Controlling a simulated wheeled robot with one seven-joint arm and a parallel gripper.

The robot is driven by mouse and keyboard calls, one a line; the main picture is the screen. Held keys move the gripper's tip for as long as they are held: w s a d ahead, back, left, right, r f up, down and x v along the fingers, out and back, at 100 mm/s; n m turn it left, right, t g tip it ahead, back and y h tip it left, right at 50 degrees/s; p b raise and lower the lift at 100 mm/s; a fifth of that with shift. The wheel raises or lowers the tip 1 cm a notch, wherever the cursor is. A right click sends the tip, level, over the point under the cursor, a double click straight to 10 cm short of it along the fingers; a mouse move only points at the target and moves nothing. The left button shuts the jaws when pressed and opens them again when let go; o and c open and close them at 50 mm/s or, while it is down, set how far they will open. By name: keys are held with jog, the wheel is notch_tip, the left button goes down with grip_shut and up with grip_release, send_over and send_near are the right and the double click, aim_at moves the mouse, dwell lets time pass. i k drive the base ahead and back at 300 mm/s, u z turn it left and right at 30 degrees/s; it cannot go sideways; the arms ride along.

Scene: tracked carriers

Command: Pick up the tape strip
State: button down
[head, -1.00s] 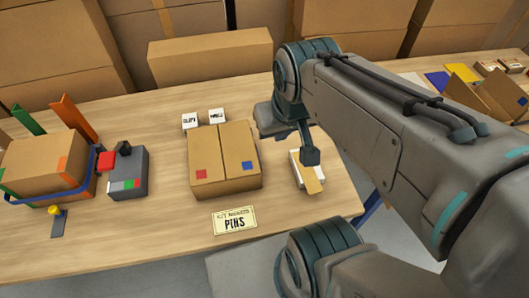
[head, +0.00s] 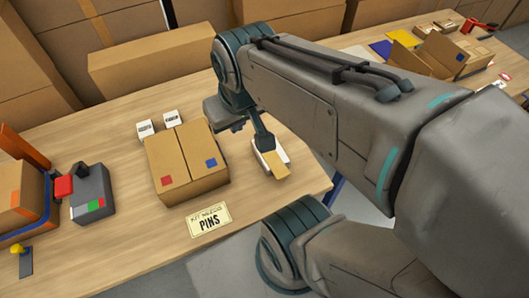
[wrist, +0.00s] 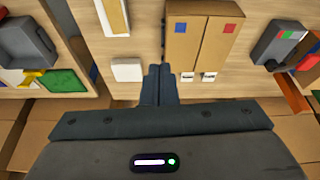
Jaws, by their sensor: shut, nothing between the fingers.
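The tape strip looks to be the tan strip (head: 275,171) lying on a narrow white holder (head: 258,158), right of the cardboard box. In the wrist view the tan strip (wrist: 124,15) shows at the top edge, on the white holder (wrist: 106,18). My gripper (head: 265,143) points down near the holder's far end in the head view and hides part of it. In the wrist view my gripper's fingers (wrist: 158,70) are together and empty, below and right of the strip, apart from it in the picture.
A closed cardboard box (head: 187,160) with red and blue squares stands left of the holder. A PINS card (head: 209,220) lies in front. A white block (wrist: 127,70) sits left of the fingers in the wrist view. A grey device (head: 91,193) stands farther left.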

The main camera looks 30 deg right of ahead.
aim_at(279, 170)
jog(key=z, duration=1.05)
jog(key=k, duration=0.6)
jog(key=z, duration=0.75)
